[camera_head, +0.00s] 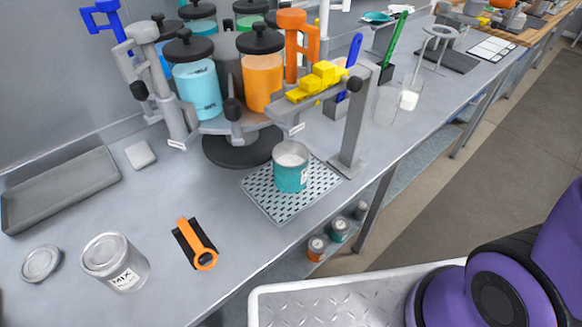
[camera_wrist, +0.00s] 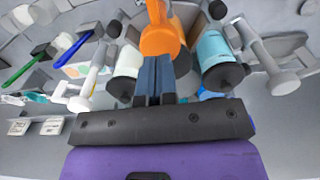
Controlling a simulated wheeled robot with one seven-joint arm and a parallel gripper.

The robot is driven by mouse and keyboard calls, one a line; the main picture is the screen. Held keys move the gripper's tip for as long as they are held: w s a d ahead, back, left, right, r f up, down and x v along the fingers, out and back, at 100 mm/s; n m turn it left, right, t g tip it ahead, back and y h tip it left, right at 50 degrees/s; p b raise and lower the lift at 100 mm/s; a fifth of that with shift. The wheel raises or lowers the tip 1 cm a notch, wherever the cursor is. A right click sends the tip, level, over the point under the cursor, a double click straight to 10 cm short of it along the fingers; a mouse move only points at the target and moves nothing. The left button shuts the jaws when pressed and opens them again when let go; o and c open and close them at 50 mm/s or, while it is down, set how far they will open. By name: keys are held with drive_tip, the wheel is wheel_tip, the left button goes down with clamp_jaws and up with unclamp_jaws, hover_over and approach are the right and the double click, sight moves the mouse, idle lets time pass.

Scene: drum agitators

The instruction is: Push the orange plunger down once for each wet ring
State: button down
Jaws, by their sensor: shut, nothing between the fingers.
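The orange plunger (camera_head: 291,18) stands on the carousel's right side, beside a canister of orange liquid (camera_head: 262,80). In the wrist view an orange part (camera_wrist: 160,40), seemingly the plunger, lies just beyond my gripper (camera_wrist: 155,62). My gripper is shut and empty; I cannot tell whether its tips touch the orange part. It does not show in the head view. An open teal can (camera_head: 291,172) with pale contents stands on a perforated tray (camera_head: 258,190) below the carousel front. I cannot make out any wet rings.
A yellow stepped block (camera_head: 318,80) sits on a grey post's arm (camera_head: 352,125) close to the plunger. A blue canister (camera_head: 197,85) and a blue plunger (camera_head: 100,18) are to the left.

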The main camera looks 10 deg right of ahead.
sight(291, 12)
drive_tip(key=shift+f, duration=0.1)
drive_tip(key=shift+f, duration=2.55)
drive_tip(key=shift+r, duration=2.65)
drive_tip(key=shift+f, duration=0.1)
drive_tip(key=shift+f, duration=2.55)
drive_tip(key=shift+r, duration=2.65)
